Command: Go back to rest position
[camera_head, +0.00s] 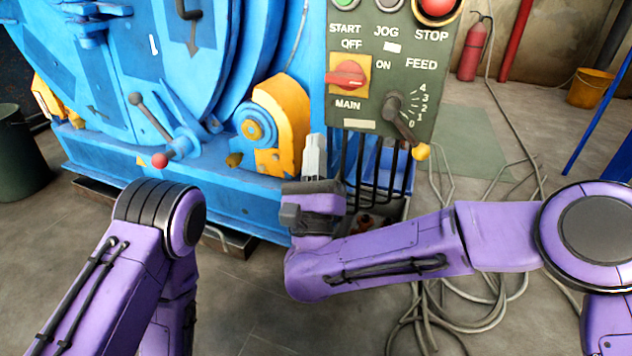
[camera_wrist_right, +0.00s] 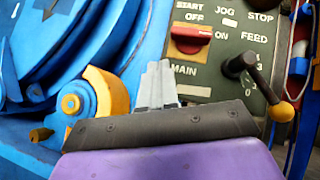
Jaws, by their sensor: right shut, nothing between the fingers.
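My right gripper (camera_head: 314,157) is in front of the blue machine, just left of and below the control panel (camera_head: 383,70). Its fingers are together and empty, and they point up and away from me. In the right wrist view the gripper (camera_wrist_right: 158,84) overlaps the lower left part of the panel, below the red MAIN switch (camera_wrist_right: 190,38). Whether the fingertips touch anything cannot be told. My left arm (camera_head: 150,235) is bent at the lower left of the head view, and its gripper is out of frame.
The blue drum machine (camera_head: 100,165) fills the back left, with a red-knobbed lever (camera_head: 159,160) sticking out. A yellow-knobbed feed lever (camera_head: 421,152) juts from the panel. Loose cables (camera_head: 450,300) lie on the floor at right. A green bin (camera_head: 20,160) stands at far left.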

